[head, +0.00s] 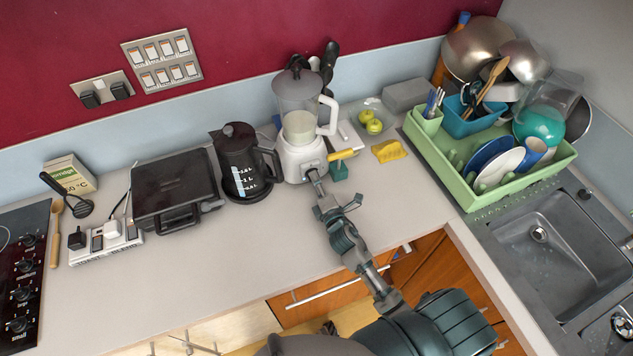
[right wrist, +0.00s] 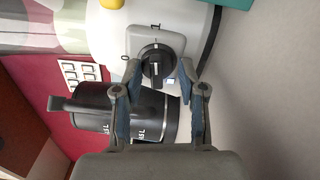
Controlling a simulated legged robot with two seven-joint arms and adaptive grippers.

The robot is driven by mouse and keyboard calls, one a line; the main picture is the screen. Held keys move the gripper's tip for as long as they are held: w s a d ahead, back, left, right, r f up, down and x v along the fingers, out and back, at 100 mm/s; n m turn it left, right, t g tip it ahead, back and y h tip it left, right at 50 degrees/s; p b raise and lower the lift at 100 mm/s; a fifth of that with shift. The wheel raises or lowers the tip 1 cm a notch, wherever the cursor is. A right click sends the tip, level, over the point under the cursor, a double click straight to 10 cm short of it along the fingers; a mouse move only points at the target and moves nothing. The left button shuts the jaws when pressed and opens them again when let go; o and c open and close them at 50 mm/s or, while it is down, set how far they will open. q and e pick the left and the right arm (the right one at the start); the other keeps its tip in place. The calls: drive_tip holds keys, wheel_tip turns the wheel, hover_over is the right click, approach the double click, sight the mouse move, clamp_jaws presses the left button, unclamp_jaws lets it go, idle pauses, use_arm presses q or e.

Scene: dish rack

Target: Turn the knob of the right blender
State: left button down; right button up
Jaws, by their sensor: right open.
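The white blender (head: 301,150), with its clear jug, stands on the counter against the back wall; it is the only blender I see. Its dark round knob (right wrist: 155,61) is on a grey panel marked 0 and 1, with a pale pointer line. My right gripper (head: 315,180) is at the front of the blender base and hides most of the knob in the head view. In the right wrist view the gripper (right wrist: 157,72) is open, with a fingertip on either side of the knob. I cannot tell whether the fingers touch it. My left gripper is not in view.
A black kettle (head: 241,165) stands close left of the blender. A yellow-handled item (head: 342,154), a teal block (head: 338,171) and a yellow sponge (head: 389,151) lie to its right. The green dish rack (head: 450,160) is further right. The front counter is clear.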

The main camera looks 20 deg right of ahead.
drive_tip(key=shift+s+a, duration=0.1)
drive_tip(key=shift+s, duration=0.05)
drive_tip(key=shift+s+r, duration=0.1)
drive_tip(key=shift+s, duration=0.8)
drive_tip(key=shift+s+a+p, duration=0.2)
drive_tip(key=shift+s+p, duration=0.2)
drive_tip(key=shift+s, duration=2.6)
drive_tip(key=shift+r, duration=0.1)
